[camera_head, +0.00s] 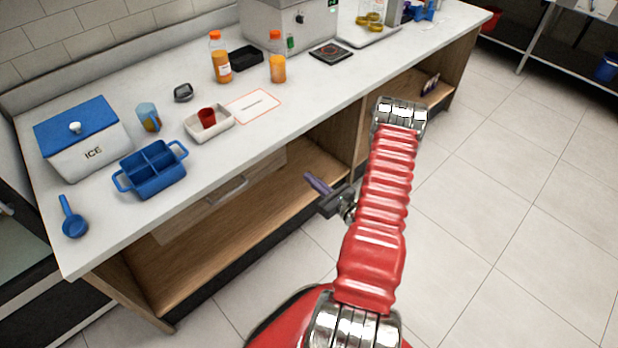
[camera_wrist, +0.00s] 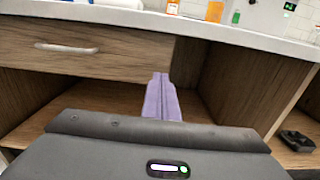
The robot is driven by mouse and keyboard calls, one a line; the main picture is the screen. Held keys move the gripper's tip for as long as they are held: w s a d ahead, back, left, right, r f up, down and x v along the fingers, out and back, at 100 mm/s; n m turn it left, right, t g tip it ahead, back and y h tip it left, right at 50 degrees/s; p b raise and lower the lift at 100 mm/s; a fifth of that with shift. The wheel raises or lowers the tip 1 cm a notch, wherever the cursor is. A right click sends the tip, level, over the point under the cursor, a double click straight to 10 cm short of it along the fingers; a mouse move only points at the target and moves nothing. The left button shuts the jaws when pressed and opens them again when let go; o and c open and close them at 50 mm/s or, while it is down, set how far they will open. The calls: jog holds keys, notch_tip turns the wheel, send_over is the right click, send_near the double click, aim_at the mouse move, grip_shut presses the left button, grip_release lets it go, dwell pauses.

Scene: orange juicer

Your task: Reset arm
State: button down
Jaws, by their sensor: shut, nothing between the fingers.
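My red arm stands in front of the counter in the head view, folded up and over. My gripper (camera_head: 317,184) hangs to the left of the arm, below the counter top and in front of the open shelf. In the wrist view its purple fingers (camera_wrist: 161,97) lie together, shut with nothing between them. They point at the wooden cabinet and touch nothing that I can see.
The white counter (camera_head: 330,95) bears an ice box (camera_head: 95,155), a blue divided caddy (camera_head: 150,187), a blue scoop (camera_head: 73,222), a white tray (camera_head: 190,128) with a red cup (camera_head: 207,118), and orange bottles (camera_head: 221,68). The floor (camera_head: 500,190) at right is clear.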

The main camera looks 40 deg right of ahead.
jog(key=shift+f, duration=0.1)
dwell(0.4)
jog(key=s+a+f+n+g+y, duration=0.25)
jog(key=a+y, duration=0.25)
jog(key=a, duration=0.4)
jog(key=s+a+r+n+g+y, duration=0.3)
jog(key=a+r+n+g, duration=0.2)
jog(key=a+r+n, duration=0.15)
jog(key=s+a+r+n+g+y, duration=0.35)
jog(key=a+r+n+g, duration=0.2)
jog(key=a+n, duration=0.2)
jog(key=s+a+r+n+h, duration=0.2)
jog(key=r+n, duration=0.4)
jog(key=r, duration=0.3)
jog(key=s+a+r+n+h, duration=0.3)
jog(key=a+r+n+h, duration=0.2)
jog(key=r, duration=0.5)
jog(key=s+a+r+n+h, duration=0.3)
jog(key=a+r+n+h, duration=0.1)
jog(key=r+n, duration=0.4)
notch_tip(320, 180, up, 2)
jog(key=shift+a+r+n+t, duration=0.2)
jog(key=shift+a+n+t, duration=0.15)
jog(key=shift+a, duration=0.1)
